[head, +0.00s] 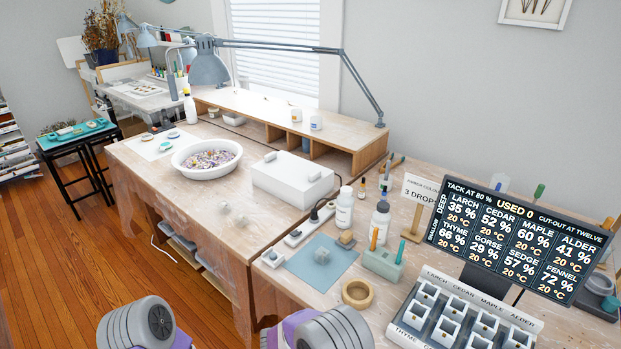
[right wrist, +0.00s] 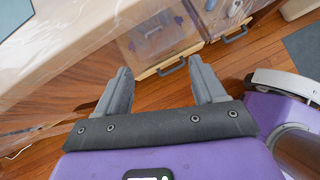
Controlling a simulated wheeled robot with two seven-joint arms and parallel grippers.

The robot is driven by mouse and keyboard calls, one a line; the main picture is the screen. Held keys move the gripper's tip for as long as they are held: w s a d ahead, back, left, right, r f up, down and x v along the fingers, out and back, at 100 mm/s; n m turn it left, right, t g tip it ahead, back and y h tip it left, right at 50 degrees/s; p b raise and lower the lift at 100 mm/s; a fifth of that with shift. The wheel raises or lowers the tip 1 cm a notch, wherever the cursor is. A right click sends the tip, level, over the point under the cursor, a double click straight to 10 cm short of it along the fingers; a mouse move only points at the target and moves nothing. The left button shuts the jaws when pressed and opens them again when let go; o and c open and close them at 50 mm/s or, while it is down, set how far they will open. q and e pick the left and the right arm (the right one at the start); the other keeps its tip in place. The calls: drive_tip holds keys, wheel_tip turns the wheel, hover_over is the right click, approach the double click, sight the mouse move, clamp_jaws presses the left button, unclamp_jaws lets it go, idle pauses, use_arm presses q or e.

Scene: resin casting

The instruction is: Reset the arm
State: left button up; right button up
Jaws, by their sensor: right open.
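My right gripper (right wrist: 160,95) shows in the right wrist view with its two grey fingers spread apart and nothing between them. It hangs in front of the bench, over the wooden floor. In the head view only rounded grey and purple arm parts of mine show at the bottom edge, and no fingers are visible there. My left gripper is not in view. The workbench (head: 130,165) stands ahead of me with casting items on it.
A mould block (head: 430,318) and a display screen (head: 520,235) stand at the right. A blue mat (head: 322,277), tape roll (head: 356,293), bottles and a white bowl (head: 178,165) sit on the bench. Drawers with handles (right wrist: 172,66) lie beyond my right fingers. Open floor (head: 60,260) is at left.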

drive_tip(key=s+d+f+m+g+y, duration=0.1)
drive_tip(key=s+d+f+m+y, duration=0.1)
drive_tip(key=s+m, duration=0.5)
drive_tip(key=s+d+f+m+g+y, duration=0.1)
drive_tip(key=s+d+f+m+y, duration=0.1)
drive_tip(key=s+m+y, duration=0.3)
drive_tip(key=s+d+f+m+g+y, duration=0.2)
drive_tip(key=s+m, duration=0.8)
drive_tip(key=m, duration=0.5)
wheel_tip(320, 180, down, 2)
drive_tip(key=shift+s+d+f+y, duration=0.15)
drive_tip(key=shift+d+y, duration=0.3)
drive_tip(key=shift+y, duration=0.45)
